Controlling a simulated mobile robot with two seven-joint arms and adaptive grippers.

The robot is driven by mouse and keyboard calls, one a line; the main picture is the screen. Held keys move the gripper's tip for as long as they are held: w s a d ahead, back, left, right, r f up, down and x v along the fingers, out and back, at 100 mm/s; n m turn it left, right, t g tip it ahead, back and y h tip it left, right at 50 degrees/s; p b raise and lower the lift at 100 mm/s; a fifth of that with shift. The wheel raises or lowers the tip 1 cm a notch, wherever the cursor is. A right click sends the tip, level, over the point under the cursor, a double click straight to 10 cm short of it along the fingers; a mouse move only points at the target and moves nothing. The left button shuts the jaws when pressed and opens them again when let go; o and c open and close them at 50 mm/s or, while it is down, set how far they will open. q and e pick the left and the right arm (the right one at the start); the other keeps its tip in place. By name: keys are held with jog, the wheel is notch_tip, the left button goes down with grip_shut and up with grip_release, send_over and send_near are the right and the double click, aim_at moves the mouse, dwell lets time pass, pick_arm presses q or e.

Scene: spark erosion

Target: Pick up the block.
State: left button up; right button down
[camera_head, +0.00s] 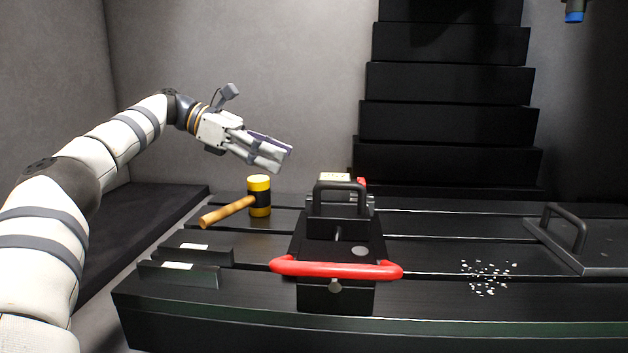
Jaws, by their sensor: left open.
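A small cream-coloured piece (335,177), which may be the block, shows at the back of a black clamp-like fixture (337,297) in the middle of the table. The fixture's black handle partly hides it, and I cannot tell its full shape. My left gripper (279,161) is open and empty. It hangs in the air above the table's back edge, to the left of the cream piece and apart from it.
A yellow and black mallet (259,196) stands below my left gripper. A red bar (336,269) crosses the fixture's front. Two dark plates (180,273) are at the left; a handled plate (590,245) is at the right. White chips (487,277) lie on the slotted table (440,300).

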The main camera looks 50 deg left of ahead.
aim_at(334, 177)
pick_arm(q)
jog(key=b+x, duration=0.1)
jog(key=x, duration=0.4)
jog(key=b+x, duration=0.1)
jog(key=x, duration=0.5)
jog(key=shift+w+a+f+b, duration=0.1)
jog(key=shift+w+f+b, duration=0.2)
jog(key=shift+b, duration=0.1)
jog(key=shift+r, duration=0.15)
jog(key=shift+c, duration=0.2)
pick_arm(e)
jog(key=shift+g, duration=0.5)
jog(key=s+f, duration=0.1)
jog(key=s+a+f, duration=0.1)
jog(key=f, duration=0.1)
jog(key=shift+s+f, duration=0.1)
jog(key=shift+s, duration=0.25)
pick_arm(q)
grip_shut()
